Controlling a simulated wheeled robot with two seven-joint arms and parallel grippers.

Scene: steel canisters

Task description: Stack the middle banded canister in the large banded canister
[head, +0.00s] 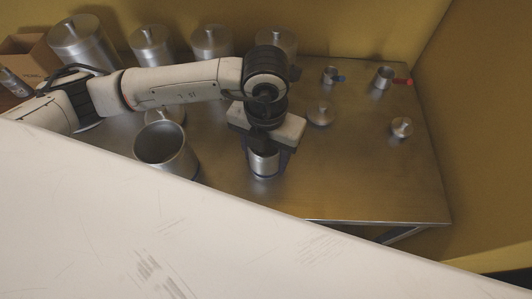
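My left gripper (265,152) reaches down over a small open steel canister (264,165), which stands on the steel table with a bluish tint near its base. The fingers come down at its sides and partly hide it. I cannot tell whether they press on it. A larger open steel canister (178,166) stands to its left, upright, its dark inside facing up. My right gripper is not in view.
Several lidded canisters (78,42) line the back. Lids lie at the middle (321,114) and right (402,127). Two small cups, one with a blue handle (329,74) and one with a red handle (383,78), stand at the back right. A large pale surface (150,230) hides the front left.

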